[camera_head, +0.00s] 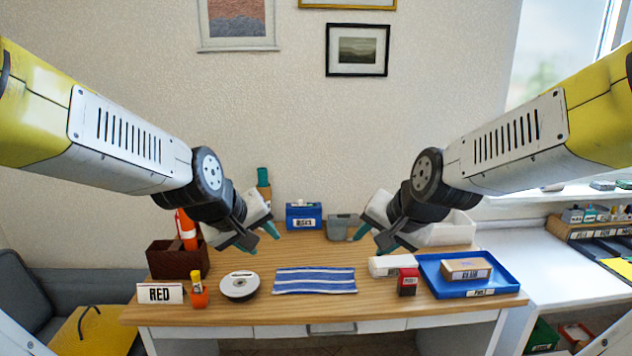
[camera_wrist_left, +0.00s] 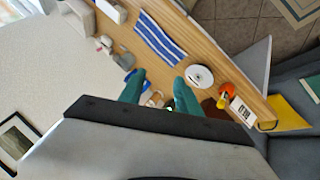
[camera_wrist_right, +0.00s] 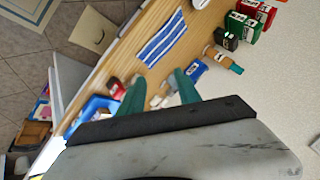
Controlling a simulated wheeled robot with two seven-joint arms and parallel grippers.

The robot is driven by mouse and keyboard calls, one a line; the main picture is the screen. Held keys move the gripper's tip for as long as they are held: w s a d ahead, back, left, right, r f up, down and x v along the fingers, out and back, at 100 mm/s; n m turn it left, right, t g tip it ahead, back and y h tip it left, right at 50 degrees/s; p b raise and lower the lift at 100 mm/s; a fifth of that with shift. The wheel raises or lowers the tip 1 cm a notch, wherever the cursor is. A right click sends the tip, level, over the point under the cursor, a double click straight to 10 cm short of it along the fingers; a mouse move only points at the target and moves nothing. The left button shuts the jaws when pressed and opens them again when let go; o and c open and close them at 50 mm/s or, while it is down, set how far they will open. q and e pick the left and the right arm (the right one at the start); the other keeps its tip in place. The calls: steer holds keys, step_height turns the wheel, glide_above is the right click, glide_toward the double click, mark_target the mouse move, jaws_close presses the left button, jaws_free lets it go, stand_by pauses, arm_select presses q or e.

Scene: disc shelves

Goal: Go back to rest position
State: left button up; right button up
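Both my arms reach in from the sides above the wooden desk (camera_head: 230,313). My left gripper (camera_head: 261,241) hangs over the left back part of the desk, its teal fingers apart and nothing between them. The spread fingers also show in the left wrist view (camera_wrist_left: 156,92). My right gripper (camera_head: 371,241) hangs over the right back part of the desk, also with its teal fingers apart and empty. They show spread in the right wrist view (camera_wrist_right: 159,91). Neither gripper appears to hold anything.
A blue box (camera_head: 304,216) stands behind. Air between the grippers is clear.

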arm_select(q)
steer(key=s+a+r+m, duration=0.1)
steer(key=s+r+m, duration=0.1)
steer(key=s, duration=0.4)
steer(key=s+a+r+m+g, duration=0.1)
steer(key=s+a+r+m, duration=0.1)
steer(key=s, duration=0.3)
steer(key=shift+s+m+g+y, duration=0.3)
steer(key=shift+s+m, duration=0.1)
steer(key=shift+m, duration=0.5)
arm_select(e)
steer(key=s+d+r+n, duration=0.1)
steer(key=s+r+n, duration=0.1)
steer(key=s, duration=0.4)
steer(key=s+d+r+n+g, duration=0.1)
steer(key=s+d+r+n, duration=0.1)
steer(key=s+n, duration=0.2)
steer(key=shift+s+r+h, duration=0.25)
steer(key=shift+s+h, duration=0.15)
steer(key=shift+s, duration=0.45)
arm_select(q)
steer(key=shift+a+r, duration=0.1)
